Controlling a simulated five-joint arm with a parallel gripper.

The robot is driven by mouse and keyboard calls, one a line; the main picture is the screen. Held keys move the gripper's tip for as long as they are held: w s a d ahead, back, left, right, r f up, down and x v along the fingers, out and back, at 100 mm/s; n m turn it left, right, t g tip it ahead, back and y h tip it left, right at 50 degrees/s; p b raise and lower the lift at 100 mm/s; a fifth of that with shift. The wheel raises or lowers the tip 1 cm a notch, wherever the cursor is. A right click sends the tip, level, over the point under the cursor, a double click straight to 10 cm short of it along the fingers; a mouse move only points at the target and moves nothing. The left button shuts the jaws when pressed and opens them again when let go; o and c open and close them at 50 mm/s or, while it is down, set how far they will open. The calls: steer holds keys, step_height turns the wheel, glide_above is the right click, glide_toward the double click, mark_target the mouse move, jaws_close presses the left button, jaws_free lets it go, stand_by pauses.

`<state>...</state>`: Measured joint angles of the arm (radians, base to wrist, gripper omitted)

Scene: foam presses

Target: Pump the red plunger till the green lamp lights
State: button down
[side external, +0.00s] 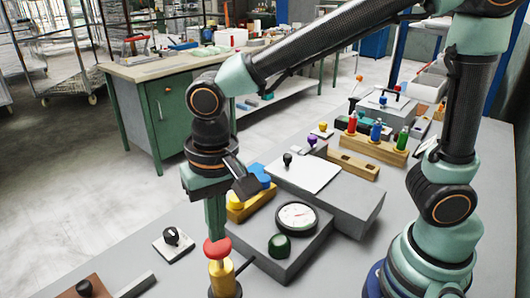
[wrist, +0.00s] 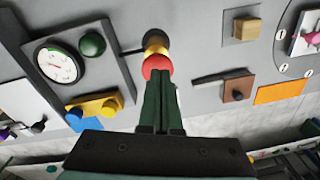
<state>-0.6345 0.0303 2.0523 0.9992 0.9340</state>
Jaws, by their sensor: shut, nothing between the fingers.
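The red plunger (side external: 217,249) has a round red knob on top of a yellow cylinder (side external: 222,279), near the front of the bench. It also shows in the wrist view (wrist: 157,66). My gripper (side external: 216,234) points straight down, shut and empty, with its tips right over the knob. The tips seem to touch the knob or nearly so. In the wrist view the fingers (wrist: 160,88) reach up to the knob's edge. The green lamp (side external: 279,245) is a dark green dome that looks unlit, beside a round dial gauge (side external: 297,216) on a grey box (side external: 311,240).
A black knob on a white plate (side external: 173,240) is left of the plunger. A yellow block with a blue piece (side external: 250,202) stands behind it. A large grey box with a white panel (side external: 345,206) and wooden racks of coloured bottles (side external: 376,146) lie farther back.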

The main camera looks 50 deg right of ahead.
steer(key=shift+w+f, duration=0.1)
steer(key=shift+f, duration=0.85)
step_height(320, 180, down, 4)
steer(key=shift+f, duration=0.1)
steer(key=s, duration=0.2)
steer(key=s+r, duration=0.1)
steer(key=shift+a+r, duration=0.1)
steer(key=shift+a, duration=0.3)
steer(key=shift+r, duration=0.1)
steer(key=shift+r, duration=0.35)
step_height(320, 180, up, 11)
glide_above(220, 247)
steer(key=s, duration=0.3)
steer(key=shift+s+a+r, duration=0.1)
steer(key=shift+s+a, duration=0.1)
steer(key=shift+a, duration=0.1)
